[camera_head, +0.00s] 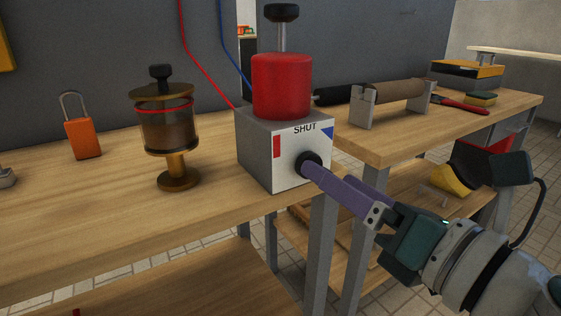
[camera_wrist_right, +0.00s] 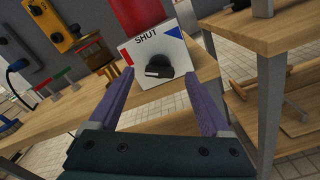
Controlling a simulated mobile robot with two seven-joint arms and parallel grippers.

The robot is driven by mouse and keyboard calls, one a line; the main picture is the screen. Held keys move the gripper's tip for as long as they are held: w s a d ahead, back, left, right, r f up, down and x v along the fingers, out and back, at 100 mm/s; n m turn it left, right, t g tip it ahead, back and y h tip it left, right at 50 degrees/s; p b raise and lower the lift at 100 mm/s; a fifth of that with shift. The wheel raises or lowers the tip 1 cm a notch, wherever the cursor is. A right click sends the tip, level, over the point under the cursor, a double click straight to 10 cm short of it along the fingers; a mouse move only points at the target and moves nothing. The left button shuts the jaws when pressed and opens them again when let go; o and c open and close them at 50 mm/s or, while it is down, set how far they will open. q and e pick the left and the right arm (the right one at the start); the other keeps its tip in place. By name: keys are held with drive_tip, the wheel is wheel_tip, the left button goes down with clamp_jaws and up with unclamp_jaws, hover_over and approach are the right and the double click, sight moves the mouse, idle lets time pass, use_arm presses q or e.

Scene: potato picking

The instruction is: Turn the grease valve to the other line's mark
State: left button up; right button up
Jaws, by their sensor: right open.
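The grease valve is a grey box with a white front face (camera_head: 288,178), the word SHUT at its top, a red mark (camera_head: 277,147) at left and a blue mark (camera_head: 327,134) at right. A black knob (camera_head: 307,160) sits on this face; in the right wrist view the knob (camera_wrist_right: 160,67) shows a small white line on its lower left. Its exact pointing is hard to tell. My right gripper (camera_head: 312,172) is open in front of the face; in its wrist view the purple fingers (camera_wrist_right: 159,78) stand either side of the knob, contact unclear. My left gripper is not in view.
A red cylinder (camera_head: 281,87) tops the box, near the bench edge. A glass grease cup (camera_head: 168,125) and orange padlock (camera_head: 83,138) stand left on the wooden bench (camera_head: 90,210). A second bench with a roller (camera_head: 398,90) is right. Red and blue lines run up the wall.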

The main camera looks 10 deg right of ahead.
drive_tip(key=shift+x, duration=1.45)
drive_tip(key=shift+c, duration=0.2)
clamp_jaws()
